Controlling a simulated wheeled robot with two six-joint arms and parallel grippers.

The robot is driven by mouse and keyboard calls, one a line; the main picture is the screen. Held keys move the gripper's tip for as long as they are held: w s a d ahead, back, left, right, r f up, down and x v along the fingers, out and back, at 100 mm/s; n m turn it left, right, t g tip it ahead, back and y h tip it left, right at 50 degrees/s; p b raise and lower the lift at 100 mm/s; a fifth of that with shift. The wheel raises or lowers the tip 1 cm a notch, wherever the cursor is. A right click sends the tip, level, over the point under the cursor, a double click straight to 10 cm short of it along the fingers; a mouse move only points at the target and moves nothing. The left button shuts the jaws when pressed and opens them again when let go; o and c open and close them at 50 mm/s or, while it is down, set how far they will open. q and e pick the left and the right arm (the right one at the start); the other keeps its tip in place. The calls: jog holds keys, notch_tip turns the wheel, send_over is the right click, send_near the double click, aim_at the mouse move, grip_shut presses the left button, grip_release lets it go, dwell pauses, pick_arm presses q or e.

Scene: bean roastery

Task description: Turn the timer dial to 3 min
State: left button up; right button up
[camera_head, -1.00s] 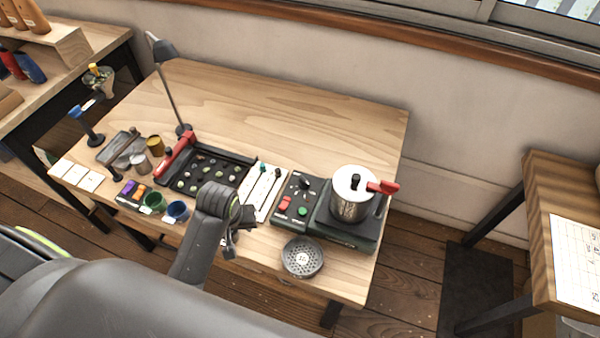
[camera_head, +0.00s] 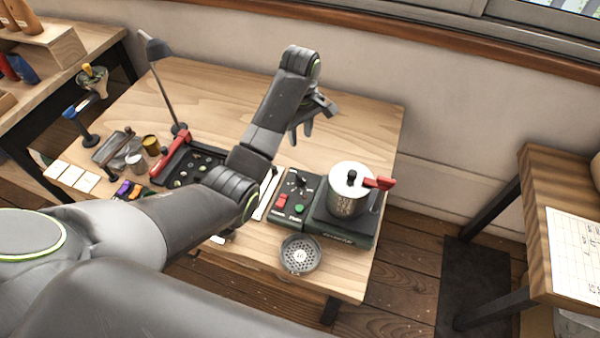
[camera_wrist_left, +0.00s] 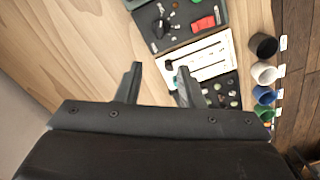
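The timer dial appears to be the black knob (camera_head: 299,182) on the dark green control panel (camera_head: 279,238) of the roaster. It also shows in the left wrist view (camera_wrist_left: 159,28) near the top; its setting is too small to read. A red switch (camera_head: 281,200) and a green button (camera_head: 298,209) sit on the same panel. My left gripper (camera_head: 301,135) is in the air over the table, behind the panel in the head view. Its fingers are apart with nothing between them in the left wrist view (camera_wrist_left: 160,70). My right gripper is not in view.
A round perforated dish (camera_head: 300,254) lies in front. A black sample tray (camera_head: 168,176) and a lamp (camera_head: 160,50) are to the left. The table's back right is clear.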

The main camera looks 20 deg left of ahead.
pick_arm(q)
jog(key=b, duration=0.4)
send_near(300, 176)
notch_tip(300, 176, down, 9)
jog(key=shift+r+p, duration=0.2)
jog(key=shift+p, duration=0.2)
grip_shut()
